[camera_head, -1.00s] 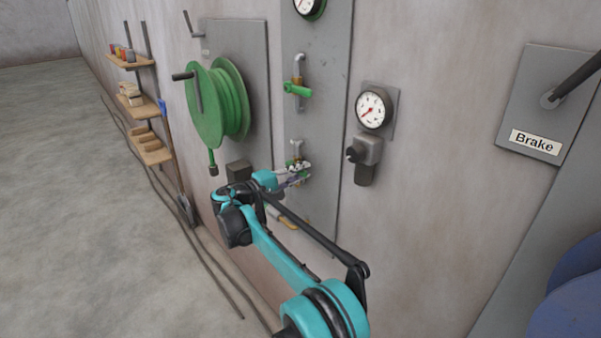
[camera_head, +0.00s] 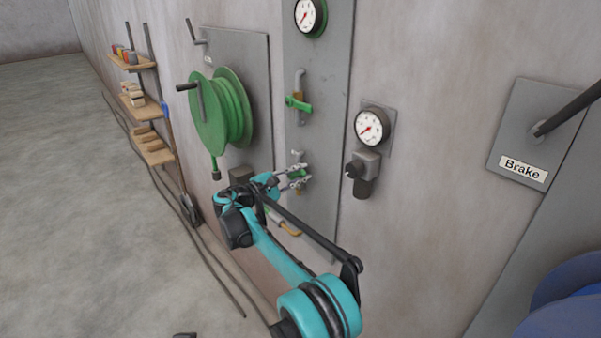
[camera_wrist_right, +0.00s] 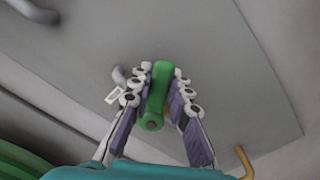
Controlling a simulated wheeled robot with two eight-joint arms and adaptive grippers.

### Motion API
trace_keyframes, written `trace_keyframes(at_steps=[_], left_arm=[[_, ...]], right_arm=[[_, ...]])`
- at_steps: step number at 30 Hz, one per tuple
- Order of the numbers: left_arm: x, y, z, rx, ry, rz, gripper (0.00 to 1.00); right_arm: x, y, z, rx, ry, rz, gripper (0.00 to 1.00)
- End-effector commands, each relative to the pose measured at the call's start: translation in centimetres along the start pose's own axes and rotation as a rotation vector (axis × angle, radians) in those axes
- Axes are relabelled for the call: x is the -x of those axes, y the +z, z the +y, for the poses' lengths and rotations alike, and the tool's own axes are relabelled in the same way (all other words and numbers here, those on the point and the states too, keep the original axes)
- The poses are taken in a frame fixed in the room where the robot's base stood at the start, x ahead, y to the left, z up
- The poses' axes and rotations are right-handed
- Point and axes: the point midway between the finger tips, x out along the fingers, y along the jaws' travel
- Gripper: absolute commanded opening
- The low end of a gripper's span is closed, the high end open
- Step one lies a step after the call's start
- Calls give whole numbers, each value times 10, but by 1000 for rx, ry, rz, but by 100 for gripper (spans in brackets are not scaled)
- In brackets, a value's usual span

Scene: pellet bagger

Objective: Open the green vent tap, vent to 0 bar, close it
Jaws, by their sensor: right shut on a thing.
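My right gripper (camera_head: 296,174) is at the lower green tap on the grey wall panel. In the right wrist view the jaws (camera_wrist_right: 157,97) are closed on both sides of its green tap handle (camera_wrist_right: 155,92), one finger on each side. The handle runs along between the fingers. A second green tap (camera_head: 298,104) sits higher on the same panel, untouched. A round gauge (camera_head: 305,15) is at the top of the panel; its needle points to the lower left, but its figures are too small to read. My left gripper does not show.
A second gauge (camera_head: 371,126) with a dark knob (camera_head: 357,168) below it is right of the panel. A green hose reel (camera_head: 222,108) hangs to the left. A lever with a Brake plate (camera_head: 523,168) is at the right. Shelves (camera_head: 144,106) stand farther left; the floor there is open.

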Motion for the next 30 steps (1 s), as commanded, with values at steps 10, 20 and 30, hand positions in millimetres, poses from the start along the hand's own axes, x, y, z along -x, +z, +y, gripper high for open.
trace_keyframes(at_steps=[10, 20, 30], left_arm=[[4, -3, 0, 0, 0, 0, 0], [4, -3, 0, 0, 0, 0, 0], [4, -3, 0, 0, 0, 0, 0]], right_arm=[[0, 0, 3, 58, 0, 0, 0], [0, 0, 2, 58, 0, 0, 25], [0, 0, 3, 57, 0, 0, 40]])
